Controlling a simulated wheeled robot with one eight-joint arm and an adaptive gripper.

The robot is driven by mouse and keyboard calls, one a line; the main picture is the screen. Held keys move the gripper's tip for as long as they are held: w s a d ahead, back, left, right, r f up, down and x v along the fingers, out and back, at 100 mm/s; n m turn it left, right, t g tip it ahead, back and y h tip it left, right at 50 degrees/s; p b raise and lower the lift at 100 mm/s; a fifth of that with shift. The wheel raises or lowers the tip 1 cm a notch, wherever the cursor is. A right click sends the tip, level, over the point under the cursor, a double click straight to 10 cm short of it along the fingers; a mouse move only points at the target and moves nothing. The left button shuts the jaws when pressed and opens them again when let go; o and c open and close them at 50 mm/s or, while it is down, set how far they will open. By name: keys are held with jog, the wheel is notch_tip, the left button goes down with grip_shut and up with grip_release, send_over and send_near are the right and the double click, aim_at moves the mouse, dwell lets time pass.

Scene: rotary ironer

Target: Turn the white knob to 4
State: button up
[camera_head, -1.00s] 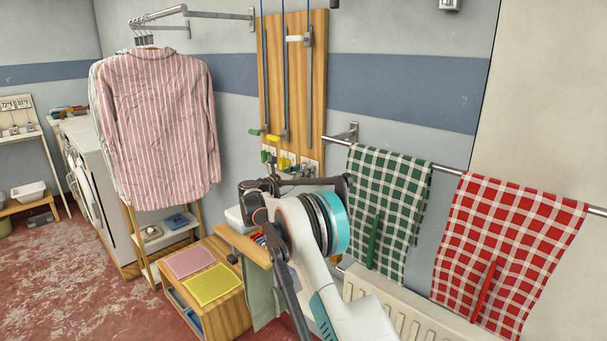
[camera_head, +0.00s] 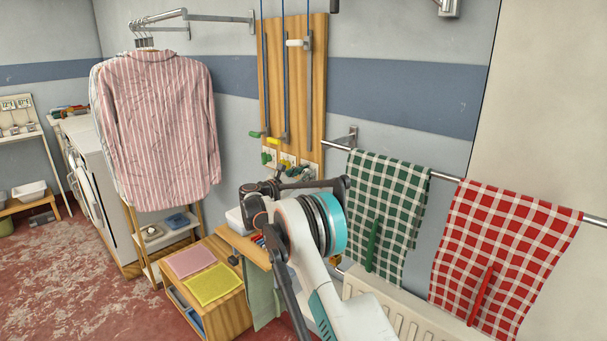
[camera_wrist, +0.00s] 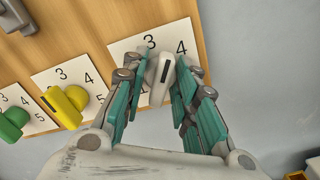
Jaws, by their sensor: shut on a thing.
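The white knob (camera_wrist: 160,78) is between the two teal-and-grey fingers of my gripper (camera_wrist: 157,95) in the wrist view. The fingers are shut on its sides. The knob stands on a white number card (camera_wrist: 121,50) on a wooden board. Its dark pointer line leans slightly right of straight up, between the printed 3 and 4. In the head view my arm hides most of the gripper and the white knob cannot be made out clearly.
A yellow knob (camera_wrist: 66,106) and a green knob (camera_wrist: 13,124) sit on cards to the left. The wooden board (camera_head: 269,95) carries levers with coloured handles. A green checked towel (camera_head: 388,215) hangs close right of my arm, a red one (camera_head: 505,250) beyond.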

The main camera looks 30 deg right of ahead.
jog(key=m+p, duration=0.1)
jog(key=m, duration=0.4)
jog(key=shift+m, duration=0.3)
dwell(0.4)
jog(key=o, duration=0.7)
jog(key=shift+a, duration=0.1)
jog(key=v, duration=1.2)
